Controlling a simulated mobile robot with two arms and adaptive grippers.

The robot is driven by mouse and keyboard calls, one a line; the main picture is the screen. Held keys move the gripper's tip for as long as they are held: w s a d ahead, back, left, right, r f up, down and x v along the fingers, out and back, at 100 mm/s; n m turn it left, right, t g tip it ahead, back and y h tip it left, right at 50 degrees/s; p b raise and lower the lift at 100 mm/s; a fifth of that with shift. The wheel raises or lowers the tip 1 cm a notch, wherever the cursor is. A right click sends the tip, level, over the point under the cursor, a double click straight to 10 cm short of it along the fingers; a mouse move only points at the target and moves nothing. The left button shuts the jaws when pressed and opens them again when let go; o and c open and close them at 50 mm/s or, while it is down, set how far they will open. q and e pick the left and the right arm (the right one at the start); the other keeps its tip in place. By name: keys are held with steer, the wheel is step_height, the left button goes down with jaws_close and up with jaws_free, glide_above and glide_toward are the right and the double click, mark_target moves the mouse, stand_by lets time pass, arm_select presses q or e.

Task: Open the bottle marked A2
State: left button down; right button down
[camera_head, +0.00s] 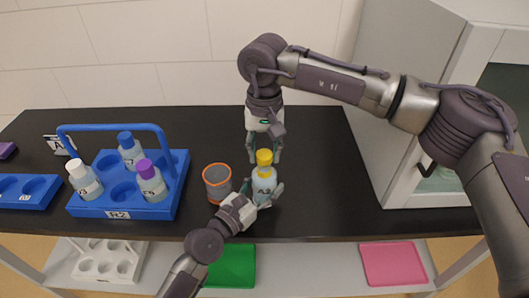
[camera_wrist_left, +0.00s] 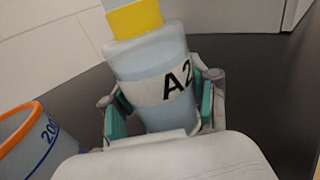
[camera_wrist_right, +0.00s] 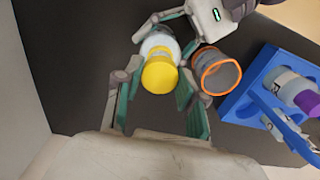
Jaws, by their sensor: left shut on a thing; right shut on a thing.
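The bottle marked A2 (camera_head: 263,187) is pale blue with a white label and a yellow cap (camera_head: 264,157). It stands upright on the black table. Its label shows in the left wrist view (camera_wrist_left: 160,88). My left gripper (camera_head: 263,196) is shut on the bottle's body from the front, with a finger on each side. My right gripper (camera_head: 263,154) reaches down from above and is shut on the yellow cap, with its fingers on either side. The cap also shows in the right wrist view (camera_wrist_right: 160,74).
A grey cup with an orange rim (camera_head: 217,182) stands just left of the bottle. A blue carrier (camera_head: 125,206) with a handle holds three capped bottles further left. A white cabinet (camera_head: 410,160) stands on the right. The table behind the cup is clear.

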mark_target(264, 154)
steer(key=shift+r, duration=2)
arm_select(q)
steer(key=shift+c, duration=1.2)
jaws_free()
